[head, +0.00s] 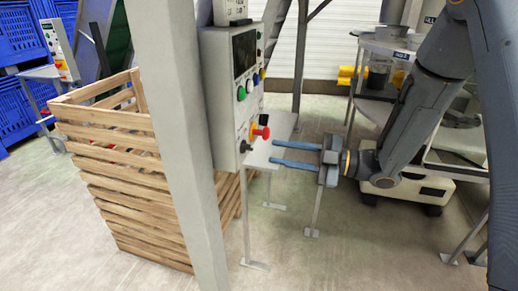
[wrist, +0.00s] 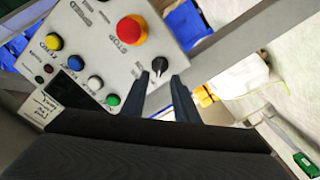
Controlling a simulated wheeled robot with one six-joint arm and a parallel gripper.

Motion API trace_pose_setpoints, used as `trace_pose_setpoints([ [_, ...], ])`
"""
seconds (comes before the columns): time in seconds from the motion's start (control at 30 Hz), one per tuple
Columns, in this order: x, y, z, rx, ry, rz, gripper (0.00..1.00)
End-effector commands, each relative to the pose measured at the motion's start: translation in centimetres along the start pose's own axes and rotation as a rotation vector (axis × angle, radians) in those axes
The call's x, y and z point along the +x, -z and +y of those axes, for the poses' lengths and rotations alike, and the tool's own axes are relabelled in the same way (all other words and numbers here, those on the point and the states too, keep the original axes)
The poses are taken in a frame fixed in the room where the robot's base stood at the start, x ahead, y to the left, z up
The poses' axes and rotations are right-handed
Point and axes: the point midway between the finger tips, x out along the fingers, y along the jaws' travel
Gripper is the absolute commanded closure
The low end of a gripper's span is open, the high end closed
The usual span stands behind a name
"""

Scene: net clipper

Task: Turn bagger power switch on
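The grey control box (head: 230,95) is fixed at a pale post in the head view. Its panel (wrist: 98,35) shows tilted in the wrist view. A black rotary knob (head: 246,146), apparently the power switch, sits low on the panel beside the red stop button (head: 261,132). In the wrist view the knob (wrist: 159,65) has a light pointer mark, and its label is not readable. My gripper (head: 272,152) is open and empty, its two blue fingers pointing at the panel. In the wrist view my gripper (wrist: 159,76) has the knob between and just beyond its fingertips; contact cannot be told.
The red stop button (wrist: 131,30) on its yellow base is close to the fingers. Yellow, blue, white and green buttons line the panel. A slatted wooden crate (head: 120,165) stands behind the pale post (head: 180,120). A metal table (head: 262,155) is near the fingers.

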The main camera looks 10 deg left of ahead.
Motion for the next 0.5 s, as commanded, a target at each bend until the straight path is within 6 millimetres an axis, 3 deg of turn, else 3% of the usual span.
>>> trace_pose_setpoints([
  [0.3,4.9,0.2,0.0,0.0,0.002,-0.001,0.73],
  [0.5,6.3,0.1,0.0,0.0,0.0,-0.003,0.73],
])
